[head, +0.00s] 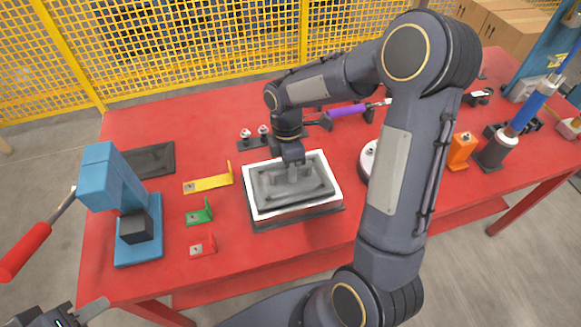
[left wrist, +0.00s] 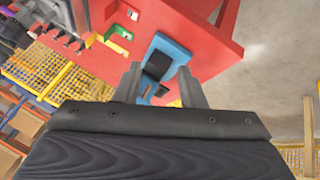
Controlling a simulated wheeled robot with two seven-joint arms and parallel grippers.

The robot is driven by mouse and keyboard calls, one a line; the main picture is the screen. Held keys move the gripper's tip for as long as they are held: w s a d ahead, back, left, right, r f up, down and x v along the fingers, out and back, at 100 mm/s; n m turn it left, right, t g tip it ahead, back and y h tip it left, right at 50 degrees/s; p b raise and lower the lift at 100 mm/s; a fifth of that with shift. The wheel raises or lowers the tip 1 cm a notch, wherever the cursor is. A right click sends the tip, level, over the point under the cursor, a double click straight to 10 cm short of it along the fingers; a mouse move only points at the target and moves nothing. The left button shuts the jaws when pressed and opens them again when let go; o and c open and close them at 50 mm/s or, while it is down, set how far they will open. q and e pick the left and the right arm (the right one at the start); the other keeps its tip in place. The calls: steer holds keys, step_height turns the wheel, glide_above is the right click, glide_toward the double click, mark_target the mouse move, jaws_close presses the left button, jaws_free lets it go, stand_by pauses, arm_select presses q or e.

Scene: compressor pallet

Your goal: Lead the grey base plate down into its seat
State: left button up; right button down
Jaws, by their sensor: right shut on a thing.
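The grey base plate (head: 265,189) lies within the white rim (head: 324,164) of a low tray on the red table, in the middle of the head view. It looks about level; I cannot tell whether it rests fully on the bottom. My right gripper (head: 293,176) points down from above and is shut on the middle of the plate; its fingertips are partly hidden. My left gripper (head: 82,316) is at the lower left corner of the head view, away from the plate. In the left wrist view its two fingers (left wrist: 159,75) stand apart with nothing between them.
A blue press (head: 103,175) with a black block stands left on the red table (head: 225,120). Yellow (head: 208,184), green (head: 199,215) and red (head: 202,247) brackets lie between it and the tray. A red-handled lever (head: 25,250) is at far left. My right arm hides the table right of the tray.

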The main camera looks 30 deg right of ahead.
steer(key=shift+f, duration=0.2)
steer(key=c, duration=1.3)
jaws_free()
step_height(320, 180, up, 8)
steer(key=w, duration=0.1)
steer(key=shift+w+d, duration=0.15)
steer(key=shift+w, duration=0.1)
steer(key=s+a+r+m+t+y, duration=0.1)
steer(key=s+m+t, duration=0.3)
steer(key=s+m, duration=0.4)
steer(key=s+a+r+m+t+y, duration=0.2)
steer(key=s+a+r+m+t, duration=0.1)
steer(key=s+m, duration=0.6)
steer(key=shift+s+a+r+t, duration=0.2)
steer(key=shift+s+r+t, duration=0.15)
steer(key=shift+s, duration=0.4)
